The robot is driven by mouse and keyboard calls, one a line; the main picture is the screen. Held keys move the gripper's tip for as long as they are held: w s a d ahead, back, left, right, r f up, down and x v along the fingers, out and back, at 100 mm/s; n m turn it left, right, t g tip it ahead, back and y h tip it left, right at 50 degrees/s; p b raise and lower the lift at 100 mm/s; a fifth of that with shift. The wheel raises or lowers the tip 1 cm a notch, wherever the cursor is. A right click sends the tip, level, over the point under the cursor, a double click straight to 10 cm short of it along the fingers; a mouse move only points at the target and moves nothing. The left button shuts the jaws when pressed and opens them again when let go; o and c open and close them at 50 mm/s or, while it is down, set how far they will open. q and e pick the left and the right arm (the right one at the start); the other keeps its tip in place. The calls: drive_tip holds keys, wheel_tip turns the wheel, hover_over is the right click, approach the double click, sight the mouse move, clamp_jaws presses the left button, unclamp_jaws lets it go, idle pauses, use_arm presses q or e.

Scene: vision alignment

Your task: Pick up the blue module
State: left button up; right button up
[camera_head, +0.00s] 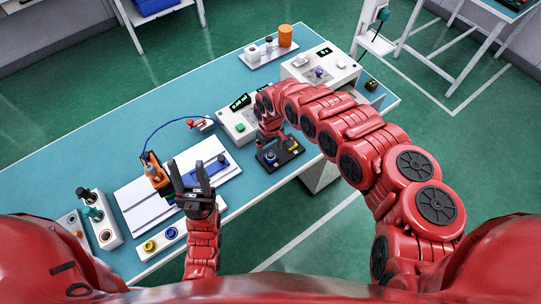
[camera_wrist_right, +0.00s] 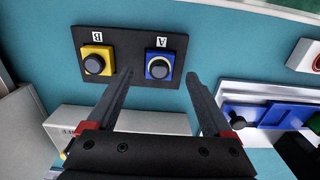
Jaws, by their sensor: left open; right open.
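The blue module (camera_wrist_right: 159,66), a blue square with a dark round knob, sits beside the letter A on a black plate (camera_wrist_right: 125,72). A yellow module (camera_wrist_right: 96,62) with a dark knob sits beside the letter B on it. My right gripper (camera_wrist_right: 160,76) is open, and the blue module shows between its fingertips in the right wrist view. I cannot tell the height gap. In the head view the blue module (camera_head: 270,156) shows on the plate, just below my right gripper (camera_head: 270,133). My left gripper (camera_head: 187,164) is open and empty over a white board.
The white board (camera_head: 140,207) carries a blue bar (camera_head: 207,170) and an orange device (camera_head: 156,174). A white strip (camera_head: 162,240) with yellow and blue round parts lies near the front edge. White control boxes (camera_head: 235,118) stand behind the plate. The table's left back is clear.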

sight(270, 155)
wheel_tip(270, 155, down, 3)
drive_tip(key=shift+r, duration=0.2)
drive_tip(key=shift+f, duration=0.35)
clamp_jaws()
drive_tip(key=shift+w+r, duration=0.1)
drive_tip(key=shift+r, duration=0.15)
